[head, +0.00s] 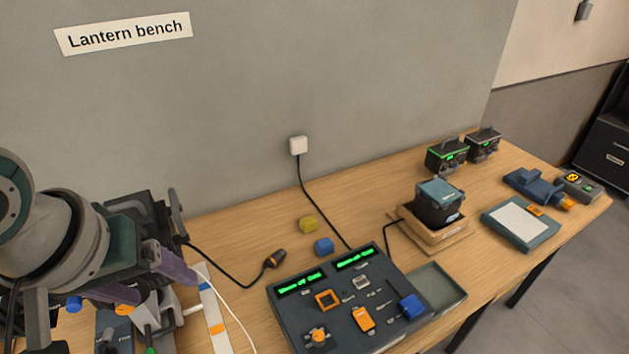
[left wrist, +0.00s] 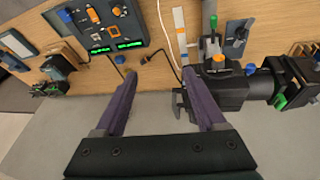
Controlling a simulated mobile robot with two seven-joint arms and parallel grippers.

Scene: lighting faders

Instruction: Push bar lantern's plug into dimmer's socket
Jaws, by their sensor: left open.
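A dark plug with a brown body (head: 275,258) lies on the bench at the end of a black cable, left of the fader console. In the left wrist view this plug (left wrist: 145,59) shows beyond and between the finger lines. The cable runs left to a black lantern-like body (left wrist: 235,87), mostly behind my left arm in the head view. My left gripper (head: 165,288) is open and empty, its purple fingers apart; it also shows in the left wrist view (left wrist: 159,74). The dark console (head: 390,332) has two green displays. I cannot tell which fixture holds the dimmer's socket.
A yellow block (head: 308,224) and a blue block (head: 324,247) lie behind the console. A grey tray (head: 455,297) and a boxed device (head: 439,202) stand right. A white cable (head: 238,320) and striped strip (head: 210,312) lie near my gripper. A wall rises behind.

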